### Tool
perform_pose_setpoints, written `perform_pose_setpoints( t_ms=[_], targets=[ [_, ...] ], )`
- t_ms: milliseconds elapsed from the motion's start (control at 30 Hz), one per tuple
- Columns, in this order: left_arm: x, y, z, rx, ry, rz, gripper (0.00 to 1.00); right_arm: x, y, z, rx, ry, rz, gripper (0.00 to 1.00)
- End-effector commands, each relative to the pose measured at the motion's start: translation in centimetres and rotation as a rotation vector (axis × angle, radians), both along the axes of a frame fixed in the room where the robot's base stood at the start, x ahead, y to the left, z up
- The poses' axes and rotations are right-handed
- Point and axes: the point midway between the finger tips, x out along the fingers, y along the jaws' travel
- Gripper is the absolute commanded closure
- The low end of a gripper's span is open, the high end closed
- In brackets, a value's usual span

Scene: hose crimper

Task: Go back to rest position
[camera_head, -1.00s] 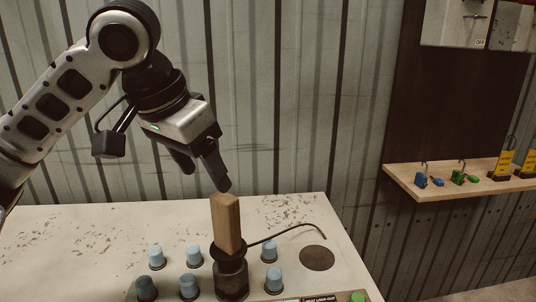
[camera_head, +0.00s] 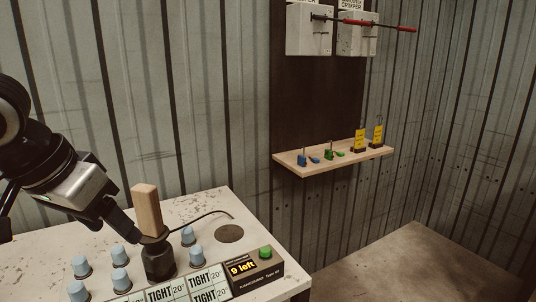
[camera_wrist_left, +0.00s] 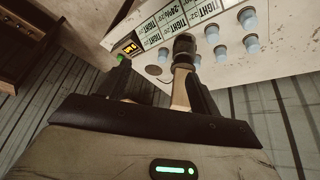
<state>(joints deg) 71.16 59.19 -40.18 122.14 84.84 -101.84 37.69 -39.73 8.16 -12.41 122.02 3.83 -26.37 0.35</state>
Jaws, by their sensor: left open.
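My left gripper (camera_head: 128,226) comes in from the left in the head view, at the near side of a wooden block handle (camera_head: 147,209). The handle stands upright on a dark round post (camera_head: 158,260) on the worn white table (camera_head: 195,203). In the left wrist view the gripper (camera_wrist_left: 165,90) is open, its fingers apart with the wooden handle (camera_wrist_left: 180,90) showing between them. I cannot tell whether the fingers touch the handle. A thin bent rod (camera_head: 205,214) reaches out from the post. My right gripper is not in view.
Several pale blue knobs (camera_head: 119,256) stand around the post, with "TIGHT" labels. A box with a green button (camera_head: 265,252) reads "9 left". A wooden shelf (camera_head: 330,164) holds blue and green parts and yellow tags. A red and black rod crosses two wall boxes (camera_head: 308,32). Floor at right is clear.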

Motion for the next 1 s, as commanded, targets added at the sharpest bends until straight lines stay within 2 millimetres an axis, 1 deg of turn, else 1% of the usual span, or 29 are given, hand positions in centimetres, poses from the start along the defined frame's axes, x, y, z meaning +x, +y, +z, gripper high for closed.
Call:
perform_pose_setpoints(
  t_ms=[33,100,167,267,367,433,500,567,600,667,700,767,800,867,900,967,1000],
  targets=[
    [0.4,-0.9,-1.1,-0.018,-0.003,-0.022,0.37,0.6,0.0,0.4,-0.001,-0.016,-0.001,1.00],
    [1.2,-2.0,-2.4,-0.043,-0.017,-0.046,0.37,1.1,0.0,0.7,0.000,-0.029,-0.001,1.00],
    [1.7,-3.1,-3.6,-0.070,-0.030,-0.068,0.37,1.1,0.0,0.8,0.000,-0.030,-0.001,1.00],
    [2.6,-5.0,-6.1,-0.121,-0.053,-0.105,0.37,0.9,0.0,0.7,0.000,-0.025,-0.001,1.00],
    [3.4,-7.5,-9.3,-0.191,-0.091,-0.144,0.37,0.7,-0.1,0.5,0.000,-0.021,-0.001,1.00],
    [3.7,-9.5,-12.0,-0.256,-0.127,-0.162,0.37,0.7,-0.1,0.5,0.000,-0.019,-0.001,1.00],
    [3.6,-11.2,-14.8,-0.319,-0.169,-0.168,0.37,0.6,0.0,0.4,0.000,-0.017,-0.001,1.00],
    [3.4,-12.4,-17.1,-0.365,-0.209,-0.160,0.37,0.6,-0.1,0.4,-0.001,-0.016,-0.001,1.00],
    [3.1,-13.0,-18.6,-0.391,-0.234,-0.150,0.37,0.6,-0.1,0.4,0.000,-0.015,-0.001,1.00],
    [2.4,-13.7,-20.9,-0.423,-0.275,-0.124,0.37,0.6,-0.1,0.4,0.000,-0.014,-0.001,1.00],
    [1.9,-13.9,-22.3,-0.438,-0.303,-0.104,0.37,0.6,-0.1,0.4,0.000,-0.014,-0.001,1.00],
    [0.8,-14.0,-24.4,-0.446,-0.340,-0.067,0.37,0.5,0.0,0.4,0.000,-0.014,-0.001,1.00],
    [0.0,-13.9,-25.8,-0.444,-0.365,-0.041,0.37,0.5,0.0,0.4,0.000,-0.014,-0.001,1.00],
    [-1.4,-13.6,-27.9,-0.429,-0.398,-0.001,0.37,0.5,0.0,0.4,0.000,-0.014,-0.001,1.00],
    [-2.6,-13.3,-29.2,-0.413,-0.416,0.024,0.37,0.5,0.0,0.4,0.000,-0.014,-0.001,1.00],
    [-4.4,-12.6,-31.0,-0.377,-0.442,0.059,0.37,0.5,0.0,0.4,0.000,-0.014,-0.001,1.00],
    [-5.6,-12.1,-32.0,-0.349,-0.456,0.078,0.37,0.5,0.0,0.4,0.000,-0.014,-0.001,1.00]
  ],
)
